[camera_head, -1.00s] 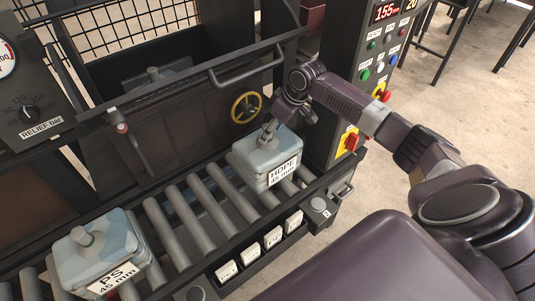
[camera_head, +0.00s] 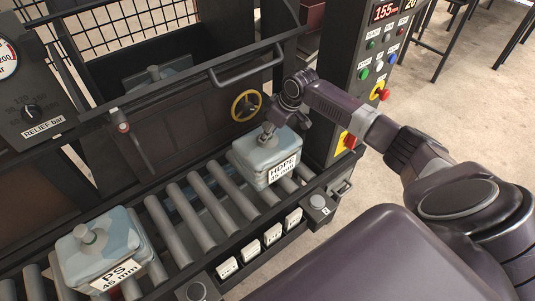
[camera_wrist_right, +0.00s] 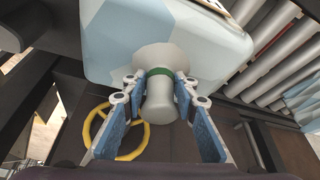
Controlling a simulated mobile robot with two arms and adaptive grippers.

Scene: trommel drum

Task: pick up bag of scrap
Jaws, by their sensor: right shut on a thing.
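A pale blue-grey bag of scrap with a white HDPE 45 mm label (camera_head: 262,158) sits at the right end of the roller conveyor. My right gripper (camera_head: 268,133) comes down on its top from behind. In the right wrist view, the two blue-padded fingers (camera_wrist_right: 160,103) are shut on the bag's grey neck (camera_wrist_right: 160,92), just below a green band. A second similar bag, labelled PS 45 mm (camera_head: 92,258), sits on the rollers at the lower left, apart from the gripper. Whether the HDPE bag still touches the rollers is hard to tell. My left gripper is out of view.
Bare rollers (camera_head: 190,215) lie between the two bags. Behind stands a dark machine with a grab bar (camera_head: 245,68), a yellow handwheel (camera_head: 246,106) and a mesh guard. A control panel (camera_head: 375,65) with buttons rises close to the right arm. Small labelled switches line the conveyor's front.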

